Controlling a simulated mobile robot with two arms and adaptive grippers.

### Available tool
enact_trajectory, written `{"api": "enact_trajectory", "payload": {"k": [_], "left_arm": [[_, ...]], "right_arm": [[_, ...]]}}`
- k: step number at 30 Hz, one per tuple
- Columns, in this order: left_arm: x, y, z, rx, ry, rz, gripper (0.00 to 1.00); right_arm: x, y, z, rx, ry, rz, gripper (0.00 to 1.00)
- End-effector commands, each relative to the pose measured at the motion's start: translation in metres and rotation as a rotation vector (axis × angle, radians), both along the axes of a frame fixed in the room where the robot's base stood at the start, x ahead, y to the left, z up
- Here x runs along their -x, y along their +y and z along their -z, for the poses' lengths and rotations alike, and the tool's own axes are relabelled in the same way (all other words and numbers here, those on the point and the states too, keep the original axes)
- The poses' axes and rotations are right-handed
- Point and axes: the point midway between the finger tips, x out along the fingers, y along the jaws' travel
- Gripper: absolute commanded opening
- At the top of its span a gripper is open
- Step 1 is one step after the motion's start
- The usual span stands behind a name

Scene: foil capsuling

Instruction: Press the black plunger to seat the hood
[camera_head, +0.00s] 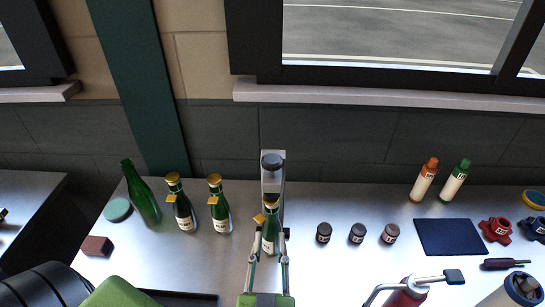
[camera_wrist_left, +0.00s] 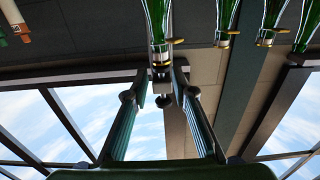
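The black plunger (camera_head: 271,160) tops a grey upright press standing at the back of the steel bench. It also shows in the left wrist view (camera_wrist_left: 163,101), between and beyond my fingers. A green bottle (camera_head: 270,238) stands upright at the press; it also shows in the left wrist view (camera_wrist_left: 157,22), where the picture is upside down. A gold piece shows at its neck, but I cannot tell how the hood sits. My left gripper (camera_head: 272,232) is open, its fingers on either side of the bottle in the head view; between them in the wrist view (camera_wrist_left: 161,73) nothing is held. My right gripper is out of view.
Two gold-topped bottles (camera_head: 184,212) (camera_head: 220,212) and a plain green bottle (camera_head: 142,196) stand left of the press. Three small dark jars (camera_head: 357,234) and a dark mat (camera_head: 449,237) lie right. A red lever-topped container (camera_head: 405,295) is at the front right.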

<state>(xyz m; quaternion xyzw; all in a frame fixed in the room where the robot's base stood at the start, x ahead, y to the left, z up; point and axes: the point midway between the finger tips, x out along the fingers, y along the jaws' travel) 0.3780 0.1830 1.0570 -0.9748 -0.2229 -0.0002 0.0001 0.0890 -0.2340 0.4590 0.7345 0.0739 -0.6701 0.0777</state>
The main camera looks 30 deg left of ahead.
Motion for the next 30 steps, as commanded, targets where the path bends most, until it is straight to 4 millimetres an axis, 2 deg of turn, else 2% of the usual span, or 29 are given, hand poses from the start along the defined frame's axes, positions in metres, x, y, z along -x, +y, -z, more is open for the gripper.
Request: {"api": "enact_trajectory", "payload": {"k": [1, 2, 30], "left_arm": [[0.0000, 0.0000, 0.0000, 0.000, 0.000, 0.000, 0.07], [0.0000, 0.0000, 0.0000, 0.000, 0.000, 0.000, 0.00], [0.0000, 0.0000, 0.0000, 0.000, 0.000, 0.000, 0.00]], "right_arm": [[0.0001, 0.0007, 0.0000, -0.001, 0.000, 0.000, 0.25], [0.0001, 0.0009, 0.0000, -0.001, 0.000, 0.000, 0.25], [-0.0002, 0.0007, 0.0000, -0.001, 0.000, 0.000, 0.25]]}}
